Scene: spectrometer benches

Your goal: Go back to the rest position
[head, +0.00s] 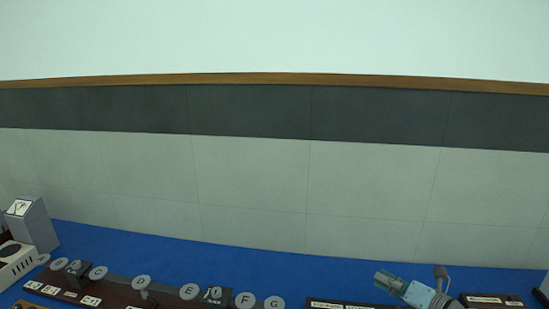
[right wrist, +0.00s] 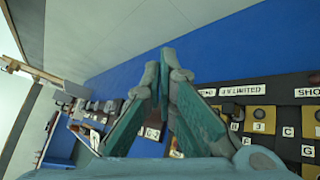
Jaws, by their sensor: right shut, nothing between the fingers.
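My right gripper (head: 388,282) is low at the right of the head view, over the blue bench top. Its teal fingers are closed and hold nothing. In the right wrist view the same gripper (right wrist: 165,62) has its fingertips together in front of the bench. My left gripper is not in view.
The blue bench top (head: 190,243) runs along a tiled wall (head: 250,170). A dark rack with round lettered discs (head: 189,291) stands at the front left. A grey block (head: 37,228) stands at the far left. Dark labelled panels (head: 490,299) lie near my right gripper.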

